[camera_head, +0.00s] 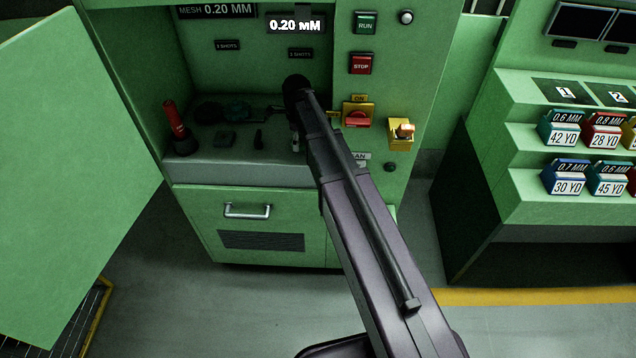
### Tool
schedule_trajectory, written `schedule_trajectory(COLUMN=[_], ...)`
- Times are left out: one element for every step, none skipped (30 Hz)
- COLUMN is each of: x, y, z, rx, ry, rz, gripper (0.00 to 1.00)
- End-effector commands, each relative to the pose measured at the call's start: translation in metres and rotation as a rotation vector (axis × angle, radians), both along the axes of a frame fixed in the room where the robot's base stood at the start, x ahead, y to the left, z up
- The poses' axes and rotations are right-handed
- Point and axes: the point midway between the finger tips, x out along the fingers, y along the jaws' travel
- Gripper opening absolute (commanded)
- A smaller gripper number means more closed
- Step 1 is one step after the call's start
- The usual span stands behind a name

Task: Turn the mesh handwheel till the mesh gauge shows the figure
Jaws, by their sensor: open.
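A dark panel marked MESH 0.20 MM (215,10) is at the top of the green cabinet, partly cut by the frame edge. A brighter display (295,26) to its right also reads 0.20 MM. My arm reaches into the cabinet bay from the lower right. A dark round thing (208,113) sits in shadow at the back of the ledge. I cannot tell whether it is the mesh handwheel. Nothing else clearly shows as the handwheel.
A red-handled lever (174,120) stands at the ledge's left. RUN (366,24) and STOP (361,63) buttons, a red switch (358,117) and a yellow fixture (401,131) line the right panel. An open green door (75,150) fills the left. A rack of boxes (570,180) stands right.

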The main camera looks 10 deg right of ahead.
Motion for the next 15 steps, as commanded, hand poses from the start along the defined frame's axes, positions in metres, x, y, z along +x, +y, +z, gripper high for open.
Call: schedule_trajectory(x=[0.0001,0.0001,0.0001,0.0002,0.0002,0.0002,0.0002,0.0002,0.0002,0.0002,0.0002,0.0003,0.0002,0.0003,0.0003], y=[0.0,0.0,0.0,-0.0001,-0.0001,-0.0001,-0.0001,-0.0001,-0.0001,-0.0001,-0.0001,-0.0001,-0.0001,-0.0001,-0.0001], z=[0.0,0.0,0.0,0.0,0.0,0.0,0.0,0.0,0.0,0.0,0.0,0.0,0.0,0.0,0.0], rx=[0.0,0.0,0.0,0.0,0.0,0.0,0.0,0.0,0.0,0.0,0.0,0.0,0.0,0.0,0.0], ry=[0.0,0.0,0.0,0.0,0.0,0.0,0.0,0.0,0.0,0.0,0.0,0.0,0.0,0.0,0.0], rz=[0.012,0.022,0.036,0.048,0.062,0.081,0.097,0.114,0.138,0.157,0.176,0.202,0.223,0.242,0.269], gripper=[1.0,1.0,1.0,1.0,1.0,1.0,1.0,1.0,1.0,1.0,1.0,1.0,1.0,1.0,1.0])
